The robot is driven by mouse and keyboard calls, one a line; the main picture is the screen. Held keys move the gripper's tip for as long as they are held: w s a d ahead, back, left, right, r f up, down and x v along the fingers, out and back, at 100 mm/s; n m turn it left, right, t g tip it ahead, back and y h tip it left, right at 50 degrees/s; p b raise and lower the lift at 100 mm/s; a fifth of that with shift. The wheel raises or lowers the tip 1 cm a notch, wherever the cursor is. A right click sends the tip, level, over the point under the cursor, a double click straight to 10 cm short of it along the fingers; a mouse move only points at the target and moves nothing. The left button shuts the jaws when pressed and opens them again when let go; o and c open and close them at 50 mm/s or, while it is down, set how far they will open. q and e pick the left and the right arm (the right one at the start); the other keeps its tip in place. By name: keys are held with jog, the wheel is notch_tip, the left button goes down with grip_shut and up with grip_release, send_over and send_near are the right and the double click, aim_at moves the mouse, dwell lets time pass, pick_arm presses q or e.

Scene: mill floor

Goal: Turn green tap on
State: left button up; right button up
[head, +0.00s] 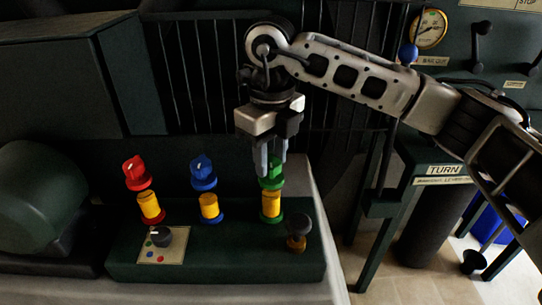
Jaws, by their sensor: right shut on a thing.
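The green tap (271,183) stands at the right end of a row of three taps on a dark green box. It has a green knob on top, a yellow body and a green collar at its foot. My right gripper (270,163) points straight down over it, with its fingers shut on the green knob. The fingers hide part of the knob, so its exact angle is hard to read. My left gripper is not in view.
A red tap (136,172) and a blue tap (203,174) stand left of the green one. A black knob on a brass stem (299,229) stands at front right. A panel with a small dial (162,239) is at front left. Dark vertical bars stand behind.

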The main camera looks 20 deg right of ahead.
aim_at(271, 161)
jog(key=shift+r, duration=0.1)
dwell(0.3)
jog(key=o, duration=1)
pick_arm(q)
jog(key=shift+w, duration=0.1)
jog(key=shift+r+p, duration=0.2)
jog(key=shift+p, duration=0.5)
pick_arm(e)
notch_tip(271, 161, up, 16)
